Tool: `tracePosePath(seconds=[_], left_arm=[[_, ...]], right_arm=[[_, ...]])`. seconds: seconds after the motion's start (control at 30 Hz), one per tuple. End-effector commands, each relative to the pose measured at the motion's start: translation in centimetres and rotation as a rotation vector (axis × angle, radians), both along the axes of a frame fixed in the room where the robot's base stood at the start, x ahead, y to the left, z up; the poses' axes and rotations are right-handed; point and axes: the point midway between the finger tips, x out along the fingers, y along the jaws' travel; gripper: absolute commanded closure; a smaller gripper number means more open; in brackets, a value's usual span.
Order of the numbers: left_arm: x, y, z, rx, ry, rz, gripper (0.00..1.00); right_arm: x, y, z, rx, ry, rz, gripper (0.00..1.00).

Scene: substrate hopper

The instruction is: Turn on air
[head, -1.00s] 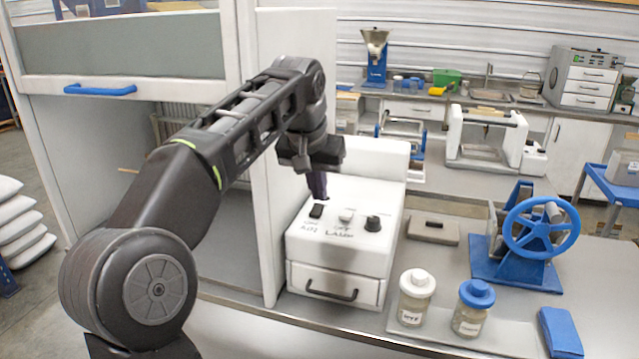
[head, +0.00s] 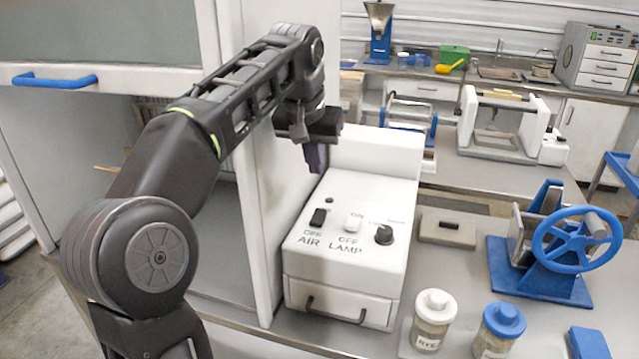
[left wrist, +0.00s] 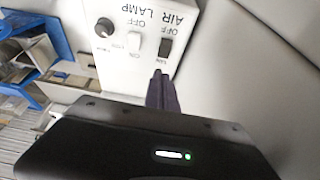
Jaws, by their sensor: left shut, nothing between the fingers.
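The white control box (head: 340,268) stands beside the cabinet, with a drawer in its lower front. On its sloped top are the black AIR switch (head: 318,217), the white LAMP switch (head: 353,222) and a black knob (head: 384,235). My left gripper (head: 316,168) is shut and empty, pointing down above the back of the panel, behind the AIR switch. In the left wrist view, the closed fingertips (left wrist: 160,75) appear close to the AIR switch (left wrist: 166,47); I cannot tell if they touch the panel. My right gripper is out of view.
The white cabinet with a blue handle (head: 54,79) is close on the left of the arm. A white-lidded jar (head: 433,318) and a blue-lidded jar (head: 499,330) stand to the right front. A blue handwheel device (head: 575,240) is farther right.

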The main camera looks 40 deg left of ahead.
Motion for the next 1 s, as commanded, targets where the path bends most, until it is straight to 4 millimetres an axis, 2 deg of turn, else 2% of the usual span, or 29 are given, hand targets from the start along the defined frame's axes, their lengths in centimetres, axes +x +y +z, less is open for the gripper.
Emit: tracePosePath(seconds=[0.2, 0.27, 0.7, 1.0], left_arm=[[0.9, 0.3, -2.9, 0.000, 0.001, 0.000, 1.00], [1.2, 0.4, -3.4, 0.000, 0.004, -0.001, 1.00], [4.1, 1.4, -10.9, -0.001, 0.003, 0.000, 1.00], [4.8, 1.7, -12.6, -0.001, 0.000, 0.000, 1.00]], right_arm=[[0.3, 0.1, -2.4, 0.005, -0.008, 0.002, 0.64], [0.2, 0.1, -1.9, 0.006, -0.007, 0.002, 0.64], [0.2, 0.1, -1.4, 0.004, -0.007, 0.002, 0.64], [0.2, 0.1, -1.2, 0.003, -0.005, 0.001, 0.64]])
